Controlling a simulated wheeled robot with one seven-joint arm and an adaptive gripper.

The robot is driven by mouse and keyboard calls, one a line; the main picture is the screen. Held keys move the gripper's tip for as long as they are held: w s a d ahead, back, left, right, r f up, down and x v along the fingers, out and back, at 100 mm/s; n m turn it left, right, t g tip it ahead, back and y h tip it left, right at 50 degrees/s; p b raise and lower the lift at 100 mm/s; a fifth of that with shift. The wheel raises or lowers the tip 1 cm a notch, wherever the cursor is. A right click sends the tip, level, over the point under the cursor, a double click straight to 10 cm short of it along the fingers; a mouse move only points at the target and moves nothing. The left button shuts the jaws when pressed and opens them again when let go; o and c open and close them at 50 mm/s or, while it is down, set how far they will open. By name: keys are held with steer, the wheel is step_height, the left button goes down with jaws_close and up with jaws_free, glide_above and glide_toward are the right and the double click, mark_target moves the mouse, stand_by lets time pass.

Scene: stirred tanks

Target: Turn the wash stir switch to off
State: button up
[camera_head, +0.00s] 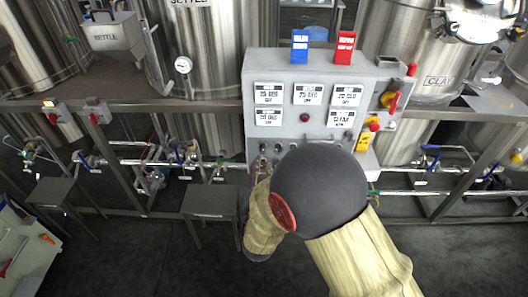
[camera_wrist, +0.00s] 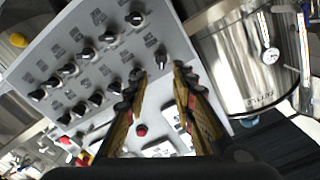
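The grey control panel (camera_head: 316,136) stands in the middle of the head view, with several small displays and a row of dark switches (camera_head: 263,148) along its lower part. My arm hides much of that lower part and my gripper. In the wrist view the panel (camera_wrist: 65,50) looks turned over, with several black switch knobs on it. The labels are too small to read, so I cannot tell which is the wash stir switch. My gripper (camera_wrist: 158,71) is open, with its fingers apart. One black knob (camera_wrist: 161,58) shows between the fingertips and just beyond them; contact is not clear.
Steel tanks (camera_head: 212,50) stand behind the panel. A blue tag (camera_head: 300,46) and a red tag (camera_head: 344,47) sit on its top. Red and yellow switches (camera_head: 389,99) are at its right side. Pipes with valves run below. The dark floor (camera_head: 140,255) is open at lower left.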

mark_target(263, 149)
steer(key=w, duration=0.4)
steer(key=w+b, duration=0.1)
steer(key=w, duration=0.3)
steer(key=shift+d+r+b, duration=0.15)
steer(key=shift+b, duration=0.15)
steer(key=shift+s, duration=0.1)
steer(key=shift+c, duration=1.4)
steer(key=c, duration=0.4)
